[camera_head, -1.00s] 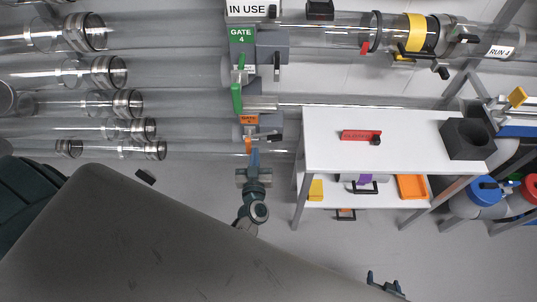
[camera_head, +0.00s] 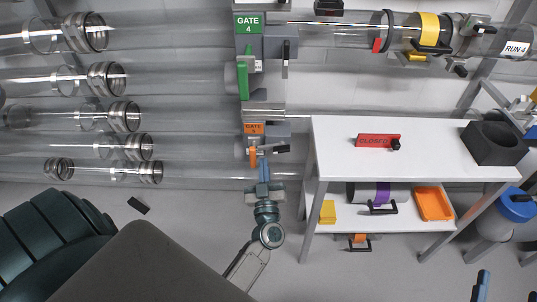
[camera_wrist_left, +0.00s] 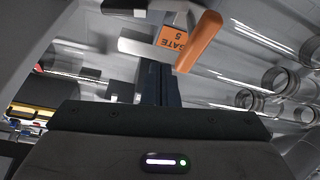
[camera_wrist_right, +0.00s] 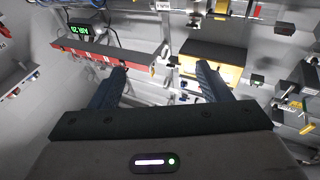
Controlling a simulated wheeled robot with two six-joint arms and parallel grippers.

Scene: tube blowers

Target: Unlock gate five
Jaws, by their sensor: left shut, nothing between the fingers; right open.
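Gate five's orange label (camera_head: 254,128) sits on its housing below gate 4 in the head view. An orange handle (camera_head: 253,156) hangs under the label, with a dark lever (camera_head: 270,150) sticking out to its right. My left gripper (camera_head: 263,168) is just below these parts, its fingers together. In the left wrist view, the label (camera_wrist_left: 172,40) and orange handle (camera_wrist_left: 199,42) are just beyond the shut fingers (camera_wrist_left: 160,80). I cannot tell whether the fingertips touch the gate. My right gripper (camera_wrist_right: 162,78) is open and empty, away from the gate.
Gate 4 (camera_head: 249,24) has a green handle (camera_head: 243,80) directly above gate five. Clear tubes (camera_head: 180,85) run to the left. A white table (camera_head: 430,160) to the right holds a red CLOSED tag (camera_head: 375,141) and a dark block (camera_head: 492,143).

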